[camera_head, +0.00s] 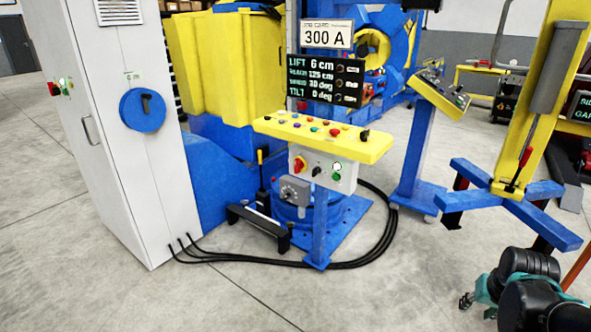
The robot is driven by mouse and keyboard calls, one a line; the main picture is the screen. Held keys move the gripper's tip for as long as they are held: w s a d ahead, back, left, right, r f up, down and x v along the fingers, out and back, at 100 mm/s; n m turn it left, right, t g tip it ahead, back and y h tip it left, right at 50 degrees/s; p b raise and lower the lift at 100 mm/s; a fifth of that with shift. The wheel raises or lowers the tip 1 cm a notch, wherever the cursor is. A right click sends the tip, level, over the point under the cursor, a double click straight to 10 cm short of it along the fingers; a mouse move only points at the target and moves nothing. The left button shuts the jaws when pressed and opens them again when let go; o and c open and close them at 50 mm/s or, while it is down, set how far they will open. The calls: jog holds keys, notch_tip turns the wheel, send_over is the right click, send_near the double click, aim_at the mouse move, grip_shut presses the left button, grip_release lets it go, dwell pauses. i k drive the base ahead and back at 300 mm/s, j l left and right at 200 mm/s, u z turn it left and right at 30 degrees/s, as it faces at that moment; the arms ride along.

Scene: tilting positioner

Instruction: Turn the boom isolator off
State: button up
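No label that reads "boom isolator" is legible, so I cannot tell for sure which switch it is. A large blue disc with a dark handle (143,110) is on the white cabinet door at left. A red-handled lever (524,160) is on the yellow column at right.
A display (325,80) above the console reads lift 6 cm, tilt 0 deg. The white cabinet (105,190) stands at left. Black cables (340,264) run over the floor from it past the console post. A blue-footed yellow column (540,110) stands right. The front floor is clear.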

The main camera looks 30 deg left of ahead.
aim_at(298, 165)
jog(key=i, duration=0.65)
jog(key=i+u, duration=0.1)
jog(key=u, duration=0.8)
jog(key=i+l+u, duration=0.15)
jog(key=u, duration=1.45)
